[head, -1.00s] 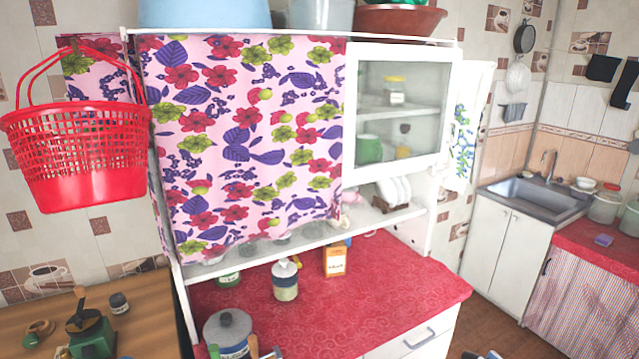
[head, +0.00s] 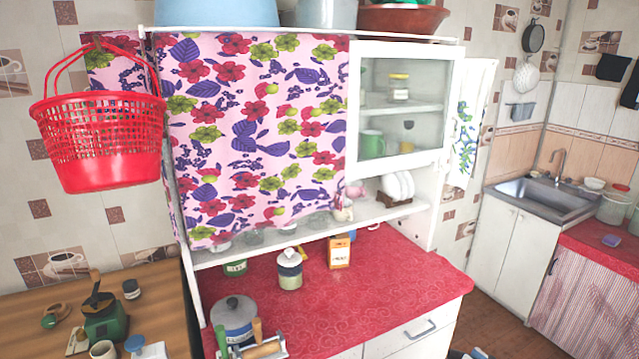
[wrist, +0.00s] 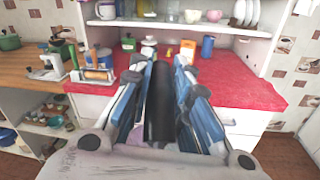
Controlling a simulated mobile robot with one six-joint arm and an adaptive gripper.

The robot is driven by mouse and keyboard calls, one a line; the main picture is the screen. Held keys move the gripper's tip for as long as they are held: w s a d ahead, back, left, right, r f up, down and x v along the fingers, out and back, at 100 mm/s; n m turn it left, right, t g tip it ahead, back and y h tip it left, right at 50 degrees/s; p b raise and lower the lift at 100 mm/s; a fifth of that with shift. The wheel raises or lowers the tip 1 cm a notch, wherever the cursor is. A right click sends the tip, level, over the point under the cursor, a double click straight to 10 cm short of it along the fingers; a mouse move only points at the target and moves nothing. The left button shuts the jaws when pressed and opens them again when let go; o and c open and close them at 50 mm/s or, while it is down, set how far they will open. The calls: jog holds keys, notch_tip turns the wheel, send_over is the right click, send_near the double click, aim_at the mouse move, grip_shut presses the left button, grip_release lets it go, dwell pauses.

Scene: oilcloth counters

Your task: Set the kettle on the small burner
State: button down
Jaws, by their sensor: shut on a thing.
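My gripper (wrist: 165,64) shows in the wrist view, pointing at the red counter. Its blue and grey fingers are closed on a dark, bar-like thing (wrist: 160,105) between them. I cannot tell whether this is the kettle's handle; no kettle body or spout shows. A grey-blue lidded pot (head: 232,314) stands at the left front of the red counter in the head view. No small burner is recognisable in either view.
The red counter (head: 380,290) has a white-lidded jar (head: 289,268) and an orange box (head: 339,252) towards its back. A roller device (head: 262,348) stands by its front left edge. A green grinder (head: 105,322) is on the wooden counter. The red counter's right side is clear.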

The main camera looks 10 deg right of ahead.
jog(key=w+a+f+b, duration=0.1)
jog(key=w+a+f, duration=0.4)
jog(key=a, duration=0.4)
jog(key=w+a+f+b, duration=0.2)
jog(key=w+a+f, duration=0.4)
jog(key=a, duration=0.3)
jog(key=shift+w+f+y, duration=0.15)
jog(key=shift+f+y, duration=0.15)
jog(key=shift+f, duration=0.5)
jog(key=shift+d, duration=0.15)
